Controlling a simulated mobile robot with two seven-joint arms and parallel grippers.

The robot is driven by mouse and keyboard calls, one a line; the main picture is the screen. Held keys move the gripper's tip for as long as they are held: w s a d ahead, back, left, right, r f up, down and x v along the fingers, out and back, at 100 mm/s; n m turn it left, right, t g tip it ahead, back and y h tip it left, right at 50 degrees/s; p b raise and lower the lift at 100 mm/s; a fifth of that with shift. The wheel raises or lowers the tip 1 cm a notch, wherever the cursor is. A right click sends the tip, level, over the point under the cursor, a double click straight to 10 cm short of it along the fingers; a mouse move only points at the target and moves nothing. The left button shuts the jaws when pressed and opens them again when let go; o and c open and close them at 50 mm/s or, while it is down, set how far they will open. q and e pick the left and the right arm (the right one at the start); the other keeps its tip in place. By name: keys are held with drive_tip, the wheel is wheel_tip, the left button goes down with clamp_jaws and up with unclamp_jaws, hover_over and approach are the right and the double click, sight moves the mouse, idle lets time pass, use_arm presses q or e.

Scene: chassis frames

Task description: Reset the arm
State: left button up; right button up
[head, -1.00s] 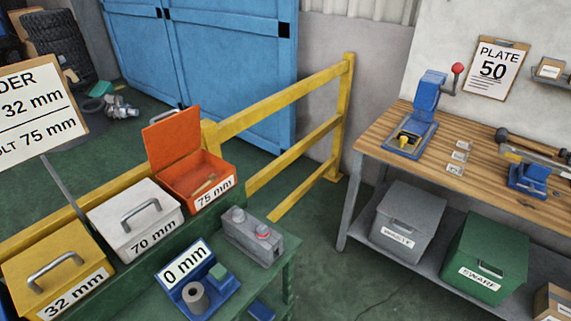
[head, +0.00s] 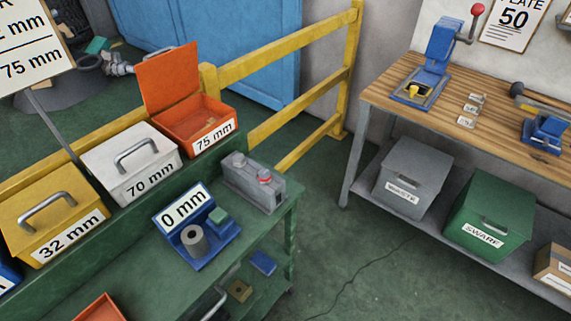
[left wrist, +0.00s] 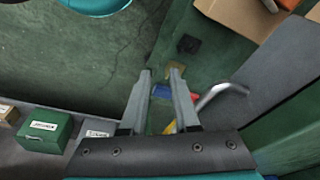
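My left gripper (left wrist: 161,73) shows in the left wrist view, with its two grey fingers apart. Nothing is held between them; a small blue thing and the green floor show through the gap, lower down. Neither gripper shows in the head view, and my right gripper is in none of the views.
A green bench carries a yellow 32 mm box (head: 32,222), a white 70 mm box (head: 112,175), an open orange 75 mm box (head: 185,137) and a blue 0 mm stand (head: 176,232). A yellow railing (head: 285,95) runs behind.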

use_arm(q)
drive_tip(key=s+a+f+b, duration=0.1)
drive_tip(key=s+f+b, duration=0.3)
drive_tip(key=s+f, duration=0.4)
drive_tip(key=s+a+f+g+b, duration=0.1)
drive_tip(key=s+f+b, duration=0.2)
drive_tip(key=s+f, duration=0.5)
wheel_tip(320, 180, down, 9)
drive_tip(key=shift+s+a+r+g+b, duration=0.1)
drive_tip(key=shift+s+a+g+b, duration=0.2)
drive_tip(key=shift+a+b, duration=0.1)
